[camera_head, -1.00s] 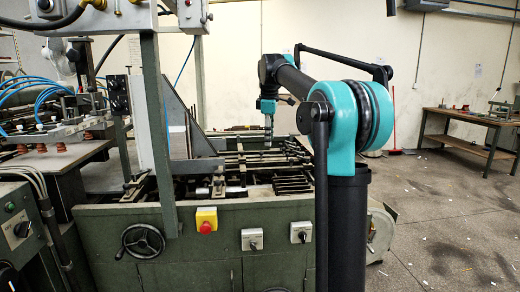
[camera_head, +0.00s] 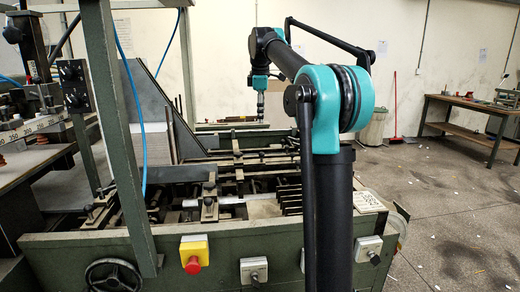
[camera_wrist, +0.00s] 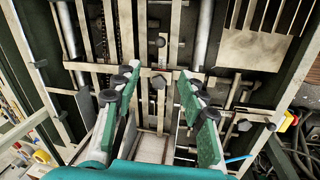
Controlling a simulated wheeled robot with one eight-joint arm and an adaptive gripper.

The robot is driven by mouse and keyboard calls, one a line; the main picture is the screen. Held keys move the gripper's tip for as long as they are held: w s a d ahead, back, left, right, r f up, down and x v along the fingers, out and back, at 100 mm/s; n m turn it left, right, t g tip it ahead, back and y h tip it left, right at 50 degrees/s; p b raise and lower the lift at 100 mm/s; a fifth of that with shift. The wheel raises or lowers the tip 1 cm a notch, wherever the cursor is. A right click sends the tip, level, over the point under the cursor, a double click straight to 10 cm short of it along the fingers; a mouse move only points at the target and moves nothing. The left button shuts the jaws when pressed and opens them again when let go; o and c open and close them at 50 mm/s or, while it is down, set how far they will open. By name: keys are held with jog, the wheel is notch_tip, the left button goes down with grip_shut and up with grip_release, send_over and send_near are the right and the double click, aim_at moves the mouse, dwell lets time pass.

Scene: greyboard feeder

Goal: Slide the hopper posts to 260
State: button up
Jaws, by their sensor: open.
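My gripper (camera_wrist: 158,74) is open and empty in the wrist view, its two green-padded fingers pointing down over the hopper bed. In the head view my gripper (camera_head: 260,105) is small, above the far side of the feeder bed. Slotted bars with knobs and clamps (camera_head: 209,188) lie across the bed. I cannot tell for certain which parts are the hopper posts. No 260 mark is readable.
The green feeder frame (camera_head: 215,246) carries a red stop button (camera_head: 193,256), switches and a handwheel (camera_head: 115,278). A green upright (camera_head: 120,120) and grey plates (camera_head: 150,100) stand at left. A workbench (camera_head: 470,123) stands at right. The floor between is mostly clear.

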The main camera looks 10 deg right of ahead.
aim_at(261, 153)
jog(key=w+f, duration=0.1)
jog(key=f, duration=0.4)
jog(key=w+f, duration=0.1)
jog(key=f, duration=0.5)
jog(key=w+f, duration=0.1)
jog(key=f, duration=0.5)
jog(key=shift+w+d, duration=0.1)
jog(key=shift+d, duration=0.2)
jog(key=shift+r, duration=0.1)
jog(key=shift+c, duration=0.3)
grip_shut()
